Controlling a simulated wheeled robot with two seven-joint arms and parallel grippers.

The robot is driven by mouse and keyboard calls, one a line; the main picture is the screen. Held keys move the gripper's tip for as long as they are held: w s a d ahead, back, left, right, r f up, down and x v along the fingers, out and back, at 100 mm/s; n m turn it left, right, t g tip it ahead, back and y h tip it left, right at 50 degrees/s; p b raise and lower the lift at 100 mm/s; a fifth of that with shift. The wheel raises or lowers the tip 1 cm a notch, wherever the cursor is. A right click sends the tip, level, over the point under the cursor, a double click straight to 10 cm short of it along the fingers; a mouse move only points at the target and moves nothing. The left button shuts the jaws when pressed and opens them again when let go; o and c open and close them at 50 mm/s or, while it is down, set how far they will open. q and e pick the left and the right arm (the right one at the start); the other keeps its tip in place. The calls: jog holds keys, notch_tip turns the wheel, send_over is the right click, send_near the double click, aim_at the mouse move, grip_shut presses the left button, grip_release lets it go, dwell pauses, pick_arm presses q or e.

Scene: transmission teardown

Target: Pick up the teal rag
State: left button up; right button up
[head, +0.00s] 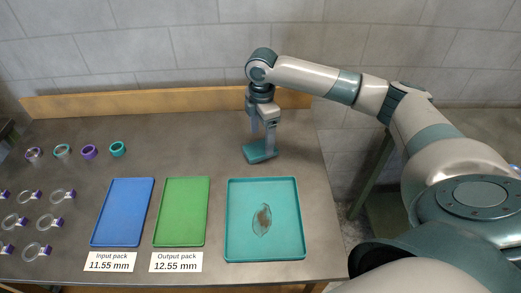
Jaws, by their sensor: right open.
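The teal rag (260,153) lies as a small folded block on the grey table, behind the teal tray. My right gripper (262,142) points down at the rag, with its fingers apart. The fingertips are at or just above the rag's top; I cannot tell whether they touch it. My left gripper does not show.
A teal tray (232,248) with a brownish stain stands in front of the rag. A green tray (168,238) and a blue tray (110,236) lie to its left, with labels in front. Several rings lie at far left. A wooden ledge (170,101) runs along the back.

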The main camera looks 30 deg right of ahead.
aim_at(262, 147)
notch_tip(262, 147, down, 4)
jog(key=shift+w+d+r+p, duration=0.1)
jog(key=shift+p, duration=0.7)
jog(key=shift+f, duration=0.45)
jog(key=c, duration=1.2)
jog(key=shift+r, duration=0.15)
